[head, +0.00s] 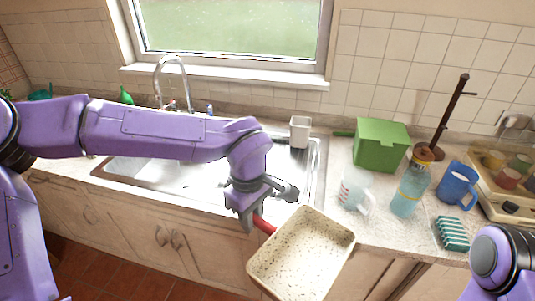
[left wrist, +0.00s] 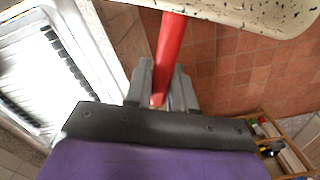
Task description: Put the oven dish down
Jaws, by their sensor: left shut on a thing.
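The oven dish (head: 302,254) is a cream, speckled, shallow rectangular dish with a red handle (head: 264,225). It hangs in the air in front of the counter's front edge, tilted, with its inside facing up towards me. My left gripper (head: 252,212) is shut on the red handle, in front of the sink. In the left wrist view the red handle (left wrist: 170,50) runs between the fingers (left wrist: 160,90), and part of the dish (left wrist: 250,10) shows at the top. Of my right arm only a purple link shows at the lower right; its gripper is out of view.
Some bare counter (head: 395,232) lies in front of the bottle.

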